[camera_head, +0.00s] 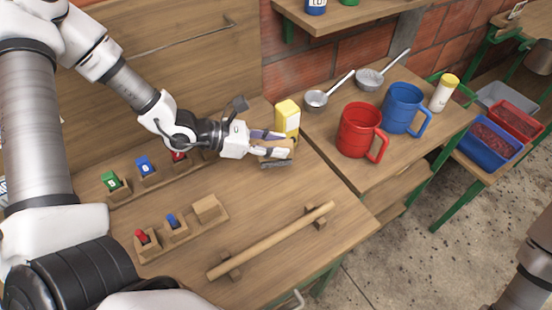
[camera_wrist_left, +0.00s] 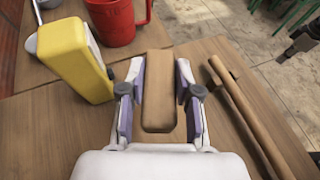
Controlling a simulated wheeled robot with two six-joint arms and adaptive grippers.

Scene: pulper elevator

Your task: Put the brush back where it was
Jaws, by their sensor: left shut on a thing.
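My left gripper (camera_head: 281,150) reaches over the table from the left and is shut on a light wooden block-like piece, which I take to be the brush (camera_head: 274,150). In the left wrist view the brush (camera_wrist_left: 158,95) lies lengthwise between the two purple-lined fingers of the gripper (camera_wrist_left: 160,88). Its far end sticks out past the fingertips.
A yellow box (camera_head: 287,117) stands close behind my left gripper. A wooden rod (camera_head: 270,243) lies on two blocks in front. Wooden holders (camera_head: 205,210) with small coloured pieces are at left. Red (camera_head: 359,130) and blue (camera_head: 403,107) mugs stand on the right table. Bare tabletop lies between.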

